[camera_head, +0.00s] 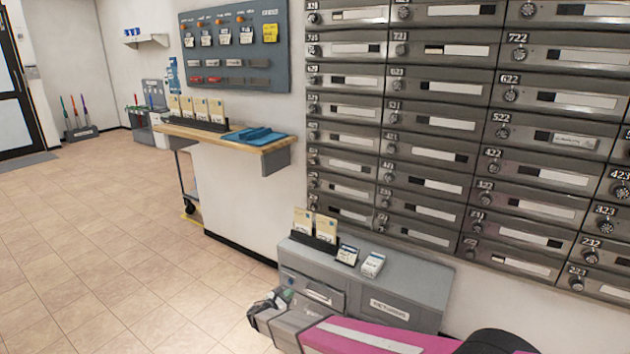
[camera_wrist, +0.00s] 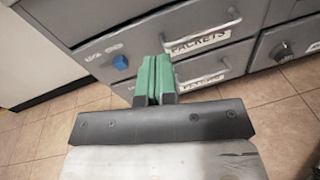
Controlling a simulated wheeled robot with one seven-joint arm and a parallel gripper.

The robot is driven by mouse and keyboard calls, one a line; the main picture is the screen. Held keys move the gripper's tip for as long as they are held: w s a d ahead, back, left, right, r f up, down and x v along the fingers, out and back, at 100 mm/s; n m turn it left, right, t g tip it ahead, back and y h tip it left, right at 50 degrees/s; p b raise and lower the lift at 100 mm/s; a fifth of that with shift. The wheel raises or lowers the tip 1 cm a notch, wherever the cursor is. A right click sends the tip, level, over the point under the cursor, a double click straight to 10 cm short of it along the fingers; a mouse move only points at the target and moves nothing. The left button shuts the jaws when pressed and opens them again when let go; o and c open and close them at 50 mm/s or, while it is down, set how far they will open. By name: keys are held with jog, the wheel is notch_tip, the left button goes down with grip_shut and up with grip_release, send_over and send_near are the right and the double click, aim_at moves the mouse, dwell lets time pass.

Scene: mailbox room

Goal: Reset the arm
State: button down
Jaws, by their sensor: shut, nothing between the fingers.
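My gripper (camera_wrist: 155,78) is shut and empty in the wrist view, its green fingers pressed together. It points toward the front of a grey cabinet (camera_wrist: 92,30) with labelled drawers, one marked PACKETS. I cannot tell whether the fingertips touch the cabinet. In the head view my arm (camera_head: 370,338), with a pink section, reaches in from the lower right. Its end (camera_head: 272,305) is low in front of the grey returns cabinet (camera_head: 425,285), and the fingers are hard to make out there.
A wall of numbered mailboxes (camera_head: 440,125) rises behind the cabinet. Card holders (camera_head: 318,232) and small boxes (camera_head: 372,264) stand on the cabinet. The tiled floor (camera_head: 110,250) at left is clear.

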jog(key=s+d+r+m+g, duration=0.25)
jog(key=d+m, duration=0.25)
jog(key=d, duration=0.3)
jog(key=s+d+r+m+g+y, duration=0.15)
jog(key=d+r+m+g, duration=0.25)
jog(key=d, duration=0.4)
jog(key=s+d+r+m+g, duration=0.3)
jog(key=d+r+m+g, duration=0.15)
jog(key=d, duration=0.35)
jog(key=s+d+r+m+g+y, duration=0.2)
jog(key=s+d+r+m+y, duration=0.6)
jog(key=m, duration=0.5)
jog(key=s+r+y, duration=0.1)
jog(key=s+r, duration=0.1)
jog(key=s, duration=0.1)
jog(key=shift+s+d+r, duration=0.25)
jog(key=shift+s+r, duration=0.05)
